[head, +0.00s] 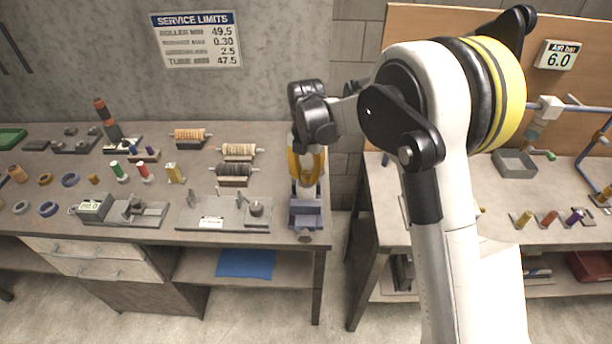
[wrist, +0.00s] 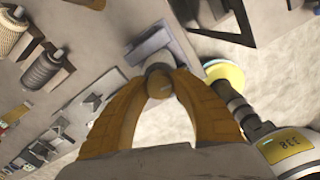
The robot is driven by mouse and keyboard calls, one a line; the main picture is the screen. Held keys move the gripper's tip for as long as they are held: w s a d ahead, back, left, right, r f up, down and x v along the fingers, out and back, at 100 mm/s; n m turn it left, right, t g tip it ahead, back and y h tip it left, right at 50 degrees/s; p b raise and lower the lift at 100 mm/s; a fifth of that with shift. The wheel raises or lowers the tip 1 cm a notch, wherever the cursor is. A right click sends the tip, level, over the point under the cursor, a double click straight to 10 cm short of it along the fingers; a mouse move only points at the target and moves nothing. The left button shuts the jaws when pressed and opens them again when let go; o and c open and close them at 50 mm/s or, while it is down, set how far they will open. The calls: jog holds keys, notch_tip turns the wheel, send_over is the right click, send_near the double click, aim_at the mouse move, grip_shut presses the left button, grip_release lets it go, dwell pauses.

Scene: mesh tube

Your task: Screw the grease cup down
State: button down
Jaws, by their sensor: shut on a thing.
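My gripper (head: 306,178) points down over the right end of the left bench, its yellow fingers shut on a small brass-coloured cup. In the wrist view, the fingertips (wrist: 161,80) close on both sides of the grease cup (wrist: 160,90), whose rounded end faces the camera. The cup sits in line with a pale round part held in a blue-grey vise (head: 305,212); the vise also shows in the wrist view (wrist: 150,46). The fingers hide the cup in the head view. I cannot tell how far its thread is engaged.
The left bench (head: 150,236) carries a fixture plate (head: 222,222) left of the vise, and spools on stands (head: 238,152) behind it. A gap with open floor separates it from the right bench (head: 385,205).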

jog(key=m+b, duration=0.1)
jog(key=m, duration=0.7)
jog(key=shift+m+b, duration=0.35)
jog(key=shift+m, duration=0.05)
jog(key=m, duration=0.4)
jog(key=shift+m+b, duration=0.3)
jog(key=m, duration=0.9)
jog(key=shift+b, duration=0.35)
jog(key=m, duration=0.4)
jog(key=shift+m, duration=0.3)
jog(key=m, duration=1.5)
jog(key=shift+b, duration=0.3)
jog(key=m, duration=0.6)
jog(key=shift+m, duration=0.4)
jog(key=m, duration=1.3)
